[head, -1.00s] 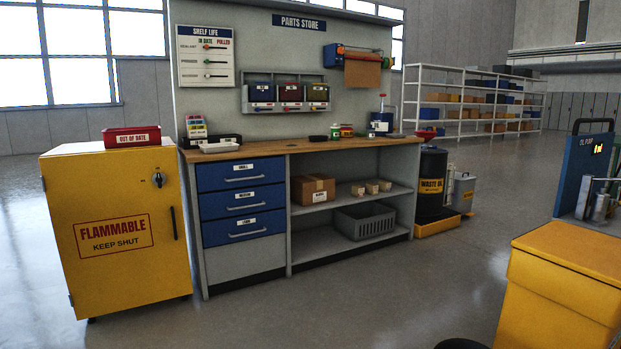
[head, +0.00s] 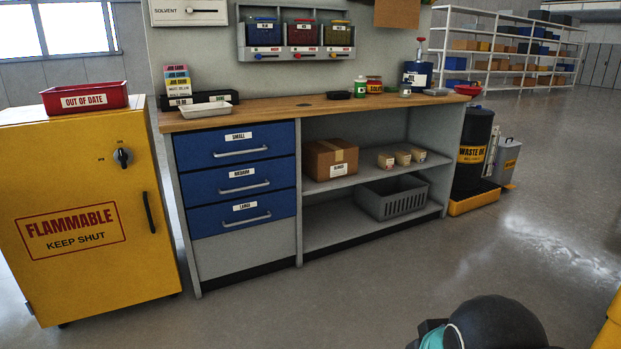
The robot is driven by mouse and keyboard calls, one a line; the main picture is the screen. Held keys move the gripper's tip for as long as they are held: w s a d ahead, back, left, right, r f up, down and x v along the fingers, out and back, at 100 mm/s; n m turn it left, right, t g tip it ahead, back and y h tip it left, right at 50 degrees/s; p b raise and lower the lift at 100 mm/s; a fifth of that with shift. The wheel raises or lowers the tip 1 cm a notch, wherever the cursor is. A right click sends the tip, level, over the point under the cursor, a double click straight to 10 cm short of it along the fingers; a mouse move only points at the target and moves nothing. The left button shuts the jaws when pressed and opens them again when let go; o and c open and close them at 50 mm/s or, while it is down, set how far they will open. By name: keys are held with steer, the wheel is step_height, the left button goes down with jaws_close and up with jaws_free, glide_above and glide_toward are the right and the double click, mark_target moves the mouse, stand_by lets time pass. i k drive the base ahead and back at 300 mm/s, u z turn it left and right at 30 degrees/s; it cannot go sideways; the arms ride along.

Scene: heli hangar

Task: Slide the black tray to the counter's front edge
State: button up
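The wooden-topped counter (head: 280,108) stands ahead, with its front edge facing me. A small, low black item (head: 340,95) lies near the middle of the top, back from the front edge; it may be the black tray, but it is too small to tell. A longer black holder (head: 196,101) with white labels stands at the left end, behind a pale shallow tray (head: 206,110). A dark rounded part of my arm shows at the bottom right. My gripper's fingers are not seen, and nothing on the counter is touched by my arm.
A yellow flammables cabinet (head: 85,215) with a red bin (head: 84,98) on top stands left of the counter. Small bottles (head: 366,87) and a blue container (head: 417,75) stand toward the right. A waste oil drum (head: 472,150) is beyond. The floor in front is clear.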

mark_target(339, 95)
steer(key=z, duration=0.15)
steer(key=i, duration=3.2)
steer(key=z, duration=0.15)
